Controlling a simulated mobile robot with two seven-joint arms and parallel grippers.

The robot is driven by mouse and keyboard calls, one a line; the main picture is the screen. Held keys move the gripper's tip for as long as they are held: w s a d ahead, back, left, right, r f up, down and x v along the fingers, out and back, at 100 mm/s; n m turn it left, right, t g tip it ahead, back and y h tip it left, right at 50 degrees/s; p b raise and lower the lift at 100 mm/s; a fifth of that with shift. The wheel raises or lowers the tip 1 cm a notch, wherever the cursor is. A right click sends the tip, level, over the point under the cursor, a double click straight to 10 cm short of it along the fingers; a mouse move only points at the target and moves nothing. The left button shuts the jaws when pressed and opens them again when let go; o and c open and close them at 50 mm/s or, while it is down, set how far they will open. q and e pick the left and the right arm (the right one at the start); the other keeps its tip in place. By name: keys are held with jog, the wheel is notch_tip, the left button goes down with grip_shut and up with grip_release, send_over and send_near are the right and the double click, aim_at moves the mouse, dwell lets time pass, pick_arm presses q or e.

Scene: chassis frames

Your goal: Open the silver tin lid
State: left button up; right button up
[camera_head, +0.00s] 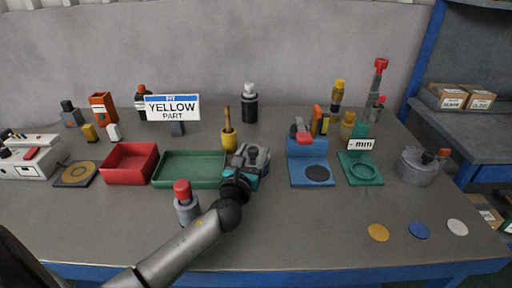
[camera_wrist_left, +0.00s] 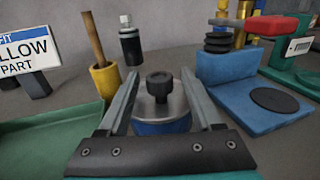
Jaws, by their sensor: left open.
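A round tin with a silver lid (camera_wrist_left: 178,104) and a black knob (camera_wrist_left: 160,85) stands on the bench, its body blue below the lid in the left wrist view. My left gripper (camera_wrist_left: 160,76) is open, with one finger on each side of the lid and knob; I cannot tell whether the fingers touch it. In the head view my left gripper (camera_head: 249,158) mostly hides this tin. My right gripper is not in view.
A green tray (camera_head: 190,183) and red bin (camera_head: 115,176) lie left of my gripper. A red-topped grey cylinder (camera_head: 186,210) stands near my forearm. A blue fixture (camera_head: 312,180), green stand (camera_head: 358,182) and grey pot (camera_head: 412,172) stand to the right. The front middle is clear.

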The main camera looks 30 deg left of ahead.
pick_arm(q)
jog(key=shift+x, duration=1.6)
grip_shut()
dwell(0.3)
